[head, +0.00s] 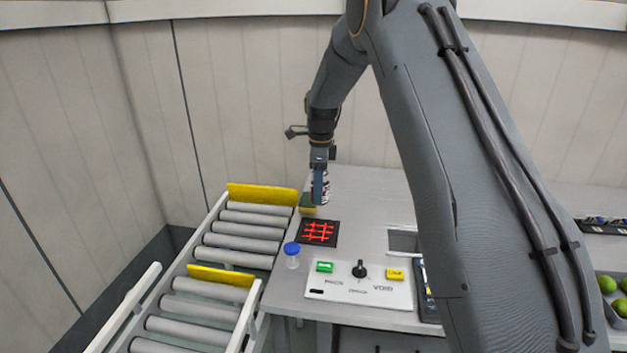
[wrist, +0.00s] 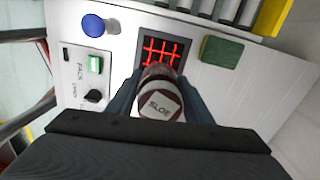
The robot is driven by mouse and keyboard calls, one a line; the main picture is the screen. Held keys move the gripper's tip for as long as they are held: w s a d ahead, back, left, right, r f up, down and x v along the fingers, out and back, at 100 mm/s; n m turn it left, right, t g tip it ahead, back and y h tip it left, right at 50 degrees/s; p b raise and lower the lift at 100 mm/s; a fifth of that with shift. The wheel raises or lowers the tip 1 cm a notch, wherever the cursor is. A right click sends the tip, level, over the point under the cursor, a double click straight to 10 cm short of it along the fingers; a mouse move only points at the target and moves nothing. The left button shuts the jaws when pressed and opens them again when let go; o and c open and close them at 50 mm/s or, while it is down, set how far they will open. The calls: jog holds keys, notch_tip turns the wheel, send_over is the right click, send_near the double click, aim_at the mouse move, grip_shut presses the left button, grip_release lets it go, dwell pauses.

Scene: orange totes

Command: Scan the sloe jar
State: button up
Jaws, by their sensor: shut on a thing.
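The sloe jar (wrist: 160,100) is held upright between the fingers of my gripper (wrist: 158,98); its lid label reads SLOE in the wrist view. In the head view my gripper (head: 320,188) hangs above the counter, shut on the jar, which is mostly hidden by the fingers. The scanner plate (head: 318,233), a black square with a glowing red grid, lies in the counter in front of the gripper. It also shows just beyond the jar in the wrist view (wrist: 160,51). How high the jar is above the counter is hard to tell.
A green sponge (wrist: 222,50) lies beside the scanner. Roller conveyors (head: 235,243) with yellow stops run at left. Limes (head: 612,285) sit at far right.

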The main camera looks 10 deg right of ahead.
jog(key=shift+w, duration=0.2)
jog(key=shift+a+f+b, duration=0.15)
jog(key=shift+f+b, duration=0.25)
jog(key=shift+f, duration=0.3)
jog(key=shift+f+b, duration=1.55)
jog(key=shift+f, duration=1.95)
jog(key=shift+r+p, duration=1.05)
jog(key=shift+r, duration=1.2)
